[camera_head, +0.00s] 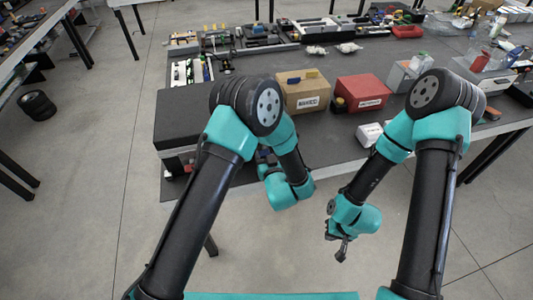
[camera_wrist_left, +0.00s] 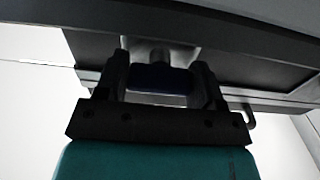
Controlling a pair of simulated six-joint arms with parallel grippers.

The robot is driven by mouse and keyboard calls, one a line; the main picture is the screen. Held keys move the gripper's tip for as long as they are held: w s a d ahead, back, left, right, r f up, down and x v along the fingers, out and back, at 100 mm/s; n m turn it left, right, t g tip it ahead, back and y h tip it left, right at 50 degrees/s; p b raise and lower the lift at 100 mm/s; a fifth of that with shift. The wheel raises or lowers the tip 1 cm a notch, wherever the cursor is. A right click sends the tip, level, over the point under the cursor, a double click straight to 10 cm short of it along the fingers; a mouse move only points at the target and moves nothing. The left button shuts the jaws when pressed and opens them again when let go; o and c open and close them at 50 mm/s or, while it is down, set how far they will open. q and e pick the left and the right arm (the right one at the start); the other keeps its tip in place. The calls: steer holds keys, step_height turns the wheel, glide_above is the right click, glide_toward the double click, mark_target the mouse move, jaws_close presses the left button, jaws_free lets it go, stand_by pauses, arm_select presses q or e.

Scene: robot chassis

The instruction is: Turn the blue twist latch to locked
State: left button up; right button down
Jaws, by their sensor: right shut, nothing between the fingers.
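The blue twist latch (camera_wrist_left: 160,78) shows in the left wrist view as a dark blue bar below a grey panel edge. My left gripper (camera_wrist_left: 161,88) has one finger on each side of it, and the bar fills the space between them. The latch's turn angle is hard to read in the shadow. In the head view my left gripper (camera_head: 266,156) is at the table's front edge, mostly hidden by my own arm. My right gripper (camera_head: 341,252) is shut and empty, hanging in front of the table, away from the latch.
A dark box (camera_head: 190,118) stands at the table's left end. A tan box (camera_head: 303,95), a red box (camera_head: 362,90) and a small white box (camera_head: 369,134) stand behind my arms. Parts and trays line the back. The floor before the table is clear.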

arm_select(q)
steer(key=o, duration=0.4)
steer(key=v, duration=1.7)
steer(key=shift+s, duration=0.2)
steer(key=w+a+f+m+g+h, duration=0.1)
steer(key=w+a+f+g+h, duration=0.35)
steer(key=a+f+g, duration=0.5)
steer(key=s+a+f+g+h, duration=0.2)
steer(key=s+a, duration=0.3)
steer(key=a, duration=0.3)
steer(key=s+a+f+g+h, duration=0.2)
steer(key=s+a+f+g, duration=0.2)
steer(key=a, duration=0.5)
steer(key=shift+s+f+g, duration=0.3)
steer(key=shift+s+g, duration=0.25)
steer(key=shift+s, duration=0.6)
